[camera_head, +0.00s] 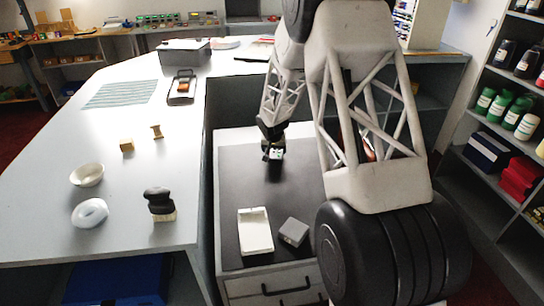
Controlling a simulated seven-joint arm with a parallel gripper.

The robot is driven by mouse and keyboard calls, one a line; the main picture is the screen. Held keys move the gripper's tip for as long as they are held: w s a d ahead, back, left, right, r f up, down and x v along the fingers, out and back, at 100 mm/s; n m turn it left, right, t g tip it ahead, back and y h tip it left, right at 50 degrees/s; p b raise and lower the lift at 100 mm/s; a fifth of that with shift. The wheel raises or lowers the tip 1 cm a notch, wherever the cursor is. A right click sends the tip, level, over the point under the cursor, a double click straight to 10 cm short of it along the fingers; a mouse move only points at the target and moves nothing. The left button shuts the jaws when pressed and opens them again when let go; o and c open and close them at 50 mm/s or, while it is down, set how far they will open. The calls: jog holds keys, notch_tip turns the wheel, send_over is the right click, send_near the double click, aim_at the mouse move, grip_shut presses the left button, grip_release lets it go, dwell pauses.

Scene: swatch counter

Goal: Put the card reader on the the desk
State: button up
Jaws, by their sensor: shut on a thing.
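My gripper (271,147) is above the dark top of a low drawer unit (235,190), in the middle of the view. It is shut on a small dark thing with a pale face, which looks like the card reader (277,154). The gripper hides part of it, and I cannot tell how far it is above the dark top. A large light grey desk (130,215) fills the left of the view, with its surface higher than the drawer unit's.
A white tray (255,250) and a grey box (293,232) are on the drawer unit. Shelves stand right.

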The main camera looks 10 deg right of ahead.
jog(key=shift+n+y, duration=0.3)
jog(key=shift+n, duration=0.5)
jog(key=s+r, duration=0.1)
jog(key=s, duration=1.1)
jog(key=s+a+r, duration=0.1)
jog(key=s, duration=0.5)
jog(key=shift+s+r, duration=0.3)
jog(key=shift+s, duration=0.1)
jog(key=shift+n+y, duration=0.3)
jog(key=shift+n, duration=0.6)
jog(key=s, duration=2.1)
jog(key=shift+a, duration=0.25)
jog(key=shift+w, duration=0.2)
send_near(280, 197)
jog(key=shift+x, duration=1.2)
jog(key=shift+w, duration=0.25)
jog(key=shift+w, duration=0.2)
jog(key=shift+w+f, duration=0.1)
jog(key=shift+f, duration=1.65)
